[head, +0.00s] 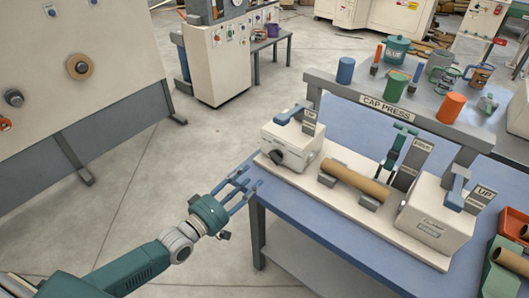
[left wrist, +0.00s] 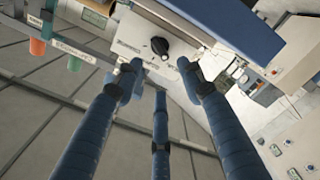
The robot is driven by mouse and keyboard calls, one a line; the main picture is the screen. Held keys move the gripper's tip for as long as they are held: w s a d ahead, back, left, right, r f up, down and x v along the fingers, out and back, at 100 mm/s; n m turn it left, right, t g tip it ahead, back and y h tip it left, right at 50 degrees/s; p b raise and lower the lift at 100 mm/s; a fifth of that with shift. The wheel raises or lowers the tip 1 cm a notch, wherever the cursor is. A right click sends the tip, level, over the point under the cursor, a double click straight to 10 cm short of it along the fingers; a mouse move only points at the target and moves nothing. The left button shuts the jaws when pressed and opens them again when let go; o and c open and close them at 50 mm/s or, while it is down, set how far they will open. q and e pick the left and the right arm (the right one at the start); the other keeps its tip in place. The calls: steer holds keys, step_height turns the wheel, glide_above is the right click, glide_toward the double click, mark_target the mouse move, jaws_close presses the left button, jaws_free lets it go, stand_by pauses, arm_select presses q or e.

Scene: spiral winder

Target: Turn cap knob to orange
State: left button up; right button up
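The cap press (head: 340,200) stands on a blue-topped table, with a cream end box at each side. A black knob (head: 277,157) sits on the front of its left end box (head: 296,145). The knob also shows in the left wrist view (left wrist: 160,46), beyond my fingertips; its colour marks are too small to read. My left gripper (head: 240,184) has blue fingers spread apart with nothing between them. It is left of the left end box, near the table's left corner, apart from the knob. My right gripper is not in view.
A brown roll (head: 355,181) lies in the middle of the press. Blue levers (head: 289,115) top both end boxes. A grey rail (head: 385,108) behind the press carries the CAP PRESS sign. Orange-red bins (head: 512,262) stand at the right. The floor left of the table is clear.

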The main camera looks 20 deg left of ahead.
mark_target(272, 158)
arm_select(q)
steer(key=x, duration=0.5)
steer(key=shift+r, duration=0.35)
steer(key=x, duration=0.4)
steer(key=shift+f+p, duration=0.25)
steer(key=shift+p, duration=0.1)
steer(key=shift+w+d, duration=0.1)
steer(key=shift+w, duration=0.4)
jaws_close()
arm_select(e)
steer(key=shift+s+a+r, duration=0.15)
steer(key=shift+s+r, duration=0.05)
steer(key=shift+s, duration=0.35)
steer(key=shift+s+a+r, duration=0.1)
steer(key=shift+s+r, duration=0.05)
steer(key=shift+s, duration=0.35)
